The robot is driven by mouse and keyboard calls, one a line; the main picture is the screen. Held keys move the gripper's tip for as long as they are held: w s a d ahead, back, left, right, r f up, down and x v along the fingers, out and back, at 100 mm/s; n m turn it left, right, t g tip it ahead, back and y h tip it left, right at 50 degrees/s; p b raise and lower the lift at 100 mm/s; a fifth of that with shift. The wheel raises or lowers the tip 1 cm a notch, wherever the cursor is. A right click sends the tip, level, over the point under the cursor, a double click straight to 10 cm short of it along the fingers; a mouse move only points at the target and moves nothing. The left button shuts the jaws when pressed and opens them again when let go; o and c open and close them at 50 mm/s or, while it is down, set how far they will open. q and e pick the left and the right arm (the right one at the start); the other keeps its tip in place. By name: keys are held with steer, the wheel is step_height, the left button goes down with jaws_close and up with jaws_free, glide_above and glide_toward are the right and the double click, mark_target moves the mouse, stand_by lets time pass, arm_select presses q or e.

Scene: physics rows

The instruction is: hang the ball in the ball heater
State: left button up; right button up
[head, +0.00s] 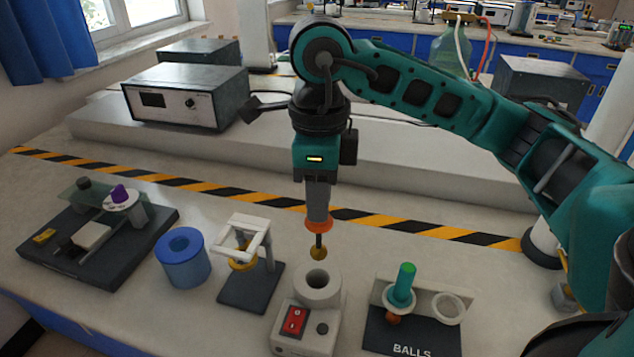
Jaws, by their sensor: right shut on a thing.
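My right gripper (318,205) points straight down and is shut on the upper part of a ball tool. The tool has an orange collar, a thin dark stem and a small brass ball (318,253) at its lower end. The ball heater (332,293) is a pale block with a round, dark-holed socket on top and a red switch (294,320) in front. The ball hangs upright just above or slightly behind the heater's socket, and looks apart from it. The fingertips are hard to make out against the tool. My left gripper is not in view.
A rack marked BALLS (412,347) holds a green-handled ball tool (404,284) right of the heater; its other ring (447,309) is empty. Left of the heater stand a white frame on a dark base (249,290), a blue cup (183,262) and a dark-based apparatus (110,268).

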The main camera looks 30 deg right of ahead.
mark_target(317, 246)
steer(key=shift+w+a+f, duration=0.1)
steer(key=shift+f, duration=0.2)
steer(key=shift+f+b, duration=0.6)
steer(key=shift+f, duration=0.05)
steer(key=shift+f+b, duration=0.65)
steer(key=shift+f, duration=0.55)
steer(key=shift+f+b, duration=0.8)
steer(key=shift+b, duration=0.1)
steer(key=shift+f+b, duration=0.65)
steer(key=shift+b, duration=0.05)
